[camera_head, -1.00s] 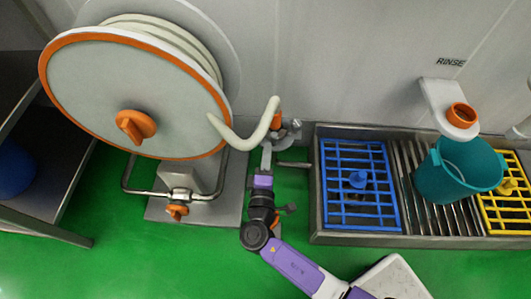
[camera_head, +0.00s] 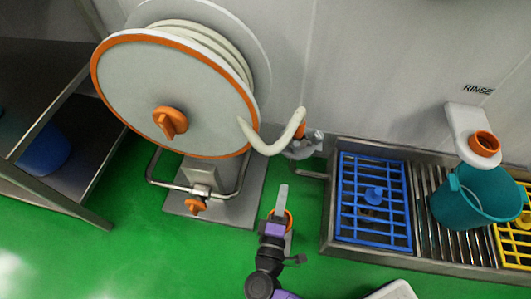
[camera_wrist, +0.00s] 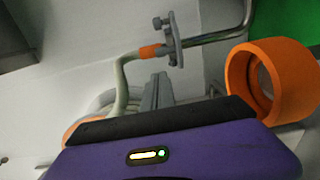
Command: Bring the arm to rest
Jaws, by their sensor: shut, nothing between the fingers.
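My gripper (camera_head: 283,187) is shut and empty, its grey fingers pointing up the picture above the green floor. It is below and apart from the hose end and its wall bracket (camera_head: 305,148). In the wrist view, the shut fingers (camera_wrist: 155,88) show beyond the purple gripper body. The pale hose (camera_head: 270,147) curves from the reel (camera_head: 165,95) to an orange collar (camera_head: 299,131) at the bracket. The collar also shows in the wrist view (camera_wrist: 149,52).
An orange ring (camera_wrist: 268,82) is close to the right of my gripper body. A steel sink (camera_head: 328,215) with a blue grate (camera_head: 372,225), a teal bucket (camera_head: 470,205) and an orange-rimmed spout (camera_head: 484,143) is at right. A steel shelf (camera_head: 45,110) is at left. Floor at lower left is clear.

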